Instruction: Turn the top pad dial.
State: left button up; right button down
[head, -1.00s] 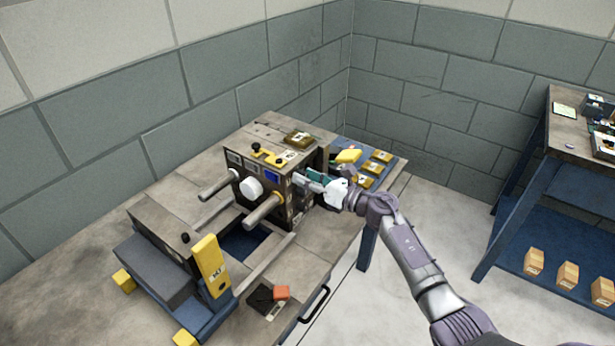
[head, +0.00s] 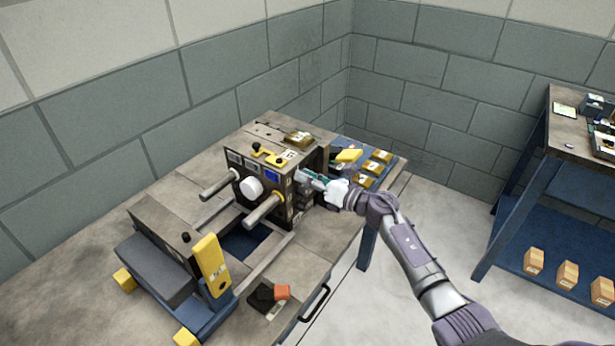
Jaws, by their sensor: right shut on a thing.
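A press-like machine with a dark upright block (head: 246,172) stands on the worktable. My right gripper (head: 305,177) reaches in from the right to the upper part of the block's right side. It is shut on a small pale part there, which seems to be the top pad dial (head: 301,174). The fingers hide most of this dial, so its marks and angle cannot be read. Further dark parts sit lower on that side, below the fingers. My left gripper is not in view.
Two rods (head: 219,184) and a white round knob (head: 251,187) stick out of the block's front. A yellow upright lever (head: 211,265) stands nearer. A blue mat (head: 379,157) with yellow blocks lies behind my wrist. A second table (head: 568,130) stands at right.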

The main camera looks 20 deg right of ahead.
jog(key=shift+d+f+m+p, duration=0.1)
jog(key=shift+m+p, duration=2.3)
jog(key=shift+m, duration=6)
jog(key=c, duration=0.9)
grip_release()
jog(key=v, duration=1.2)
